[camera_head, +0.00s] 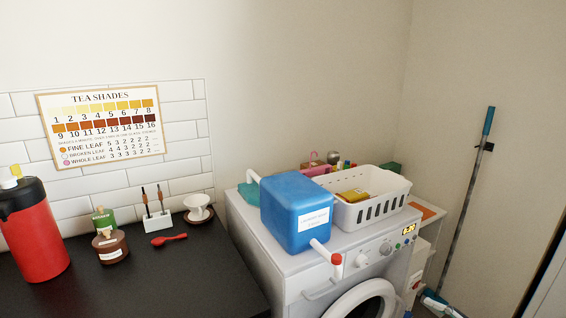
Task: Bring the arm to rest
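My arm and my gripper do not show in the camera_head view, so I cannot see how they are posed or whether the gripper holds anything. The task names no other object.
A dark counter (190,285) at left holds a red flask (36,235), a brown pot (110,247), a red spoon (169,239) and a white dripper (199,208). A washing machine (290,276) bears a blue container (296,200) and a white basket (370,213). A mop (470,205) leans right.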

